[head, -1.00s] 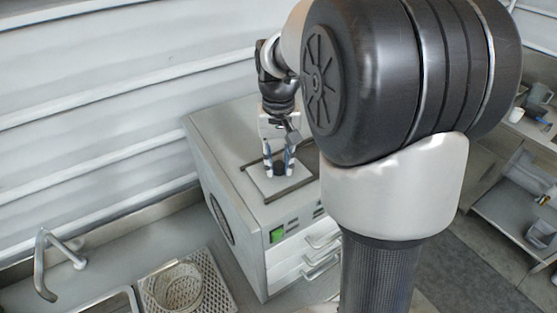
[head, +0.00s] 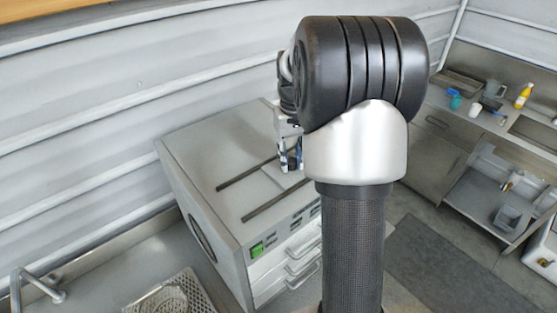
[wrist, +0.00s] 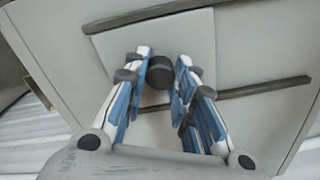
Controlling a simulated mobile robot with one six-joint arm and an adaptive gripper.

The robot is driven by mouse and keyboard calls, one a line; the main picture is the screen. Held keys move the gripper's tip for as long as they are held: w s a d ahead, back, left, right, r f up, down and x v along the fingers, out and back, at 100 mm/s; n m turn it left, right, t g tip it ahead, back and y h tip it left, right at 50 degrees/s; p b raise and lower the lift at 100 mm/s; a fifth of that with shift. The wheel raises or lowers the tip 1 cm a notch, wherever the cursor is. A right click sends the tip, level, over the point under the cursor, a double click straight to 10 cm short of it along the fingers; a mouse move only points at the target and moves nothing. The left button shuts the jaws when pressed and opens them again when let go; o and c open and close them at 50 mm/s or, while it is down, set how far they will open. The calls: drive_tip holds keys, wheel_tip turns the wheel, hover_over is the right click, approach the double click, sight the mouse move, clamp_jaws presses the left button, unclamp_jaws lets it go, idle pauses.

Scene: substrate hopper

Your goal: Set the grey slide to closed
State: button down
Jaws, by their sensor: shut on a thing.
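The grey slide is a flat light plate (wrist: 197,38) with a dark round knob (wrist: 158,72). It lies between two dark rails on top of a grey cabinet (head: 200,150). In the head view the plate (head: 294,180) is at the right part of the rails, partly hidden by my arm, and bare top shows between the rails to its left. My gripper (head: 291,164) points down onto the plate. In the wrist view my gripper (wrist: 163,66) has its blue-padded fingers on either side of the knob, shut on it.
The cabinet front has a green switch (head: 257,250) and drawer handles (head: 303,249). A sink tap (head: 40,285) and a basket (head: 165,302) are at the lower left. A counter with bottles and cups is at the right. Open floor (head: 430,260) lies at the lower right.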

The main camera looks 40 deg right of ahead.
sight(293, 160)
drive_tip(key=shift+d, duration=0.15)
drive_tip(key=c, duration=1.3)
unclamp_jaws()
drive_tip(key=shift+d, duration=0.15)
wheel_tip(293, 160, up, 12)
